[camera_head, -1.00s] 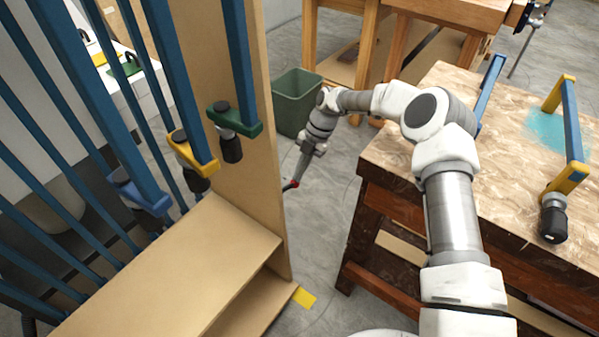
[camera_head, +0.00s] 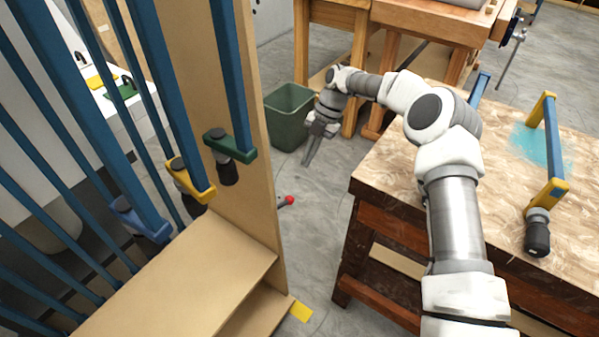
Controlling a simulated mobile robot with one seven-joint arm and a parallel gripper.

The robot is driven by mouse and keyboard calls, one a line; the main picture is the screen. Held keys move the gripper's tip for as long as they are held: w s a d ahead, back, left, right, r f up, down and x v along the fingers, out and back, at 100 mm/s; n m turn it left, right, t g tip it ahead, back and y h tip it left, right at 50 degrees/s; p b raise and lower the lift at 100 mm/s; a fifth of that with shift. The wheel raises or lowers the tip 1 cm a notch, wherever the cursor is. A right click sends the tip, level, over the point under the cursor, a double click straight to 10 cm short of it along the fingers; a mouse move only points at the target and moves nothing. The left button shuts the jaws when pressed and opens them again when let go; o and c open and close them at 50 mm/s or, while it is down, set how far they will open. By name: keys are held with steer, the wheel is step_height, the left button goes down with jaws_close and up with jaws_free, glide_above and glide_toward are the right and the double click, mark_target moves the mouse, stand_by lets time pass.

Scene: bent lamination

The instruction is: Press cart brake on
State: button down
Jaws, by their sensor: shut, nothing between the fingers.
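The cart is a plywood rack (camera_head: 180,285) with an upright panel, on the left. A small lever with a red knob (camera_head: 289,200) sticks out low beyond the panel's right edge, near the floor. Its other end is hidden behind the panel. A yellow flat piece (camera_head: 301,311) shows at the cart's lower front corner; I cannot tell whether it is part of the cart or on the floor. My gripper (camera_head: 307,163) points down, shut and empty, above and beyond the red knob in the picture, apart from it.
Blue bar clamps with green, yellow and blue jaws (camera_head: 229,146) hang on the cart. A green bin (camera_head: 289,118) stands behind my gripper. A workbench (camera_head: 400,160) with a yellow-and-blue clamp (camera_head: 553,145) is on the right. Grey floor (camera_head: 325,225) lies open between cart and bench.

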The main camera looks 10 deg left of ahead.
steer(key=p+v, duration=0.1)
steer(key=v, duration=0.5)
steer(key=shift+s, duration=0.1)
stand_by(0.3)
